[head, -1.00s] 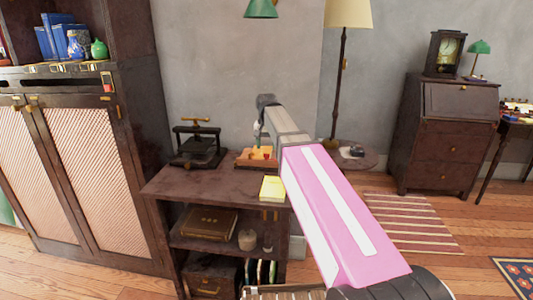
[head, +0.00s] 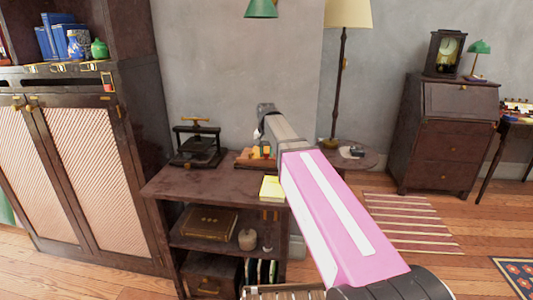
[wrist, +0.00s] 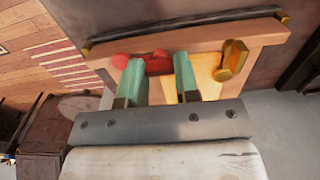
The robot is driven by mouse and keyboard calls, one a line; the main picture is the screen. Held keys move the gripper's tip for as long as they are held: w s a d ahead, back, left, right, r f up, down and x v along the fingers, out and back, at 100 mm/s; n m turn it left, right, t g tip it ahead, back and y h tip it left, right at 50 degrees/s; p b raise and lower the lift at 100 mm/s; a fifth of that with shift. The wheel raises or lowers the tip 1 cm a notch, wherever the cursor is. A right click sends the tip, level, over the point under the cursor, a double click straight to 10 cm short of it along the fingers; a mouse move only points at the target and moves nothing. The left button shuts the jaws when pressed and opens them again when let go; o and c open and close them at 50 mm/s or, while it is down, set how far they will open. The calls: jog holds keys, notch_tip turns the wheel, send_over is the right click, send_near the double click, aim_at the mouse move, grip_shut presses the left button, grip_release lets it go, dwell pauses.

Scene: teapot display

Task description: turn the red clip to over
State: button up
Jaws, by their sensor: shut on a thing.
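The red clip (wrist: 158,66) shows in the wrist view as a small red piece between my gripper's two green fingers. A rounded red end also shows just left of the left finger. My gripper (wrist: 159,66) is shut on the red clip, at the wooden stand (wrist: 100,62). In the head view, my gripper (head: 265,150) points down at the wooden stand (head: 243,161) on the low shelf unit. The clip is too small and covered to make out there, and its exact tilt cannot be told.
A yellow block with a brass hook (wrist: 232,62) is just right of my fingers. On the shelf unit's top (head: 222,186) are a black press (head: 197,150) at left and a yellow pad (head: 271,188) at front. A lamp pole (head: 338,90) stands behind right.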

jog(key=shift+n, duration=0.3)
jog(key=n, duration=0.3)
jog(key=shift+n, duration=0.3)
jog(key=n, duration=0.4)
jog(key=shift+n, duration=0.3)
jog(key=n, duration=0.4)
jog(key=shift+n, duration=2.5)
jog(key=o, duration=0.9)
jog(key=shift+r, duration=0.1)
notch_tip(320, 180, up, 11)
jog(key=shift+f, duration=0.15)
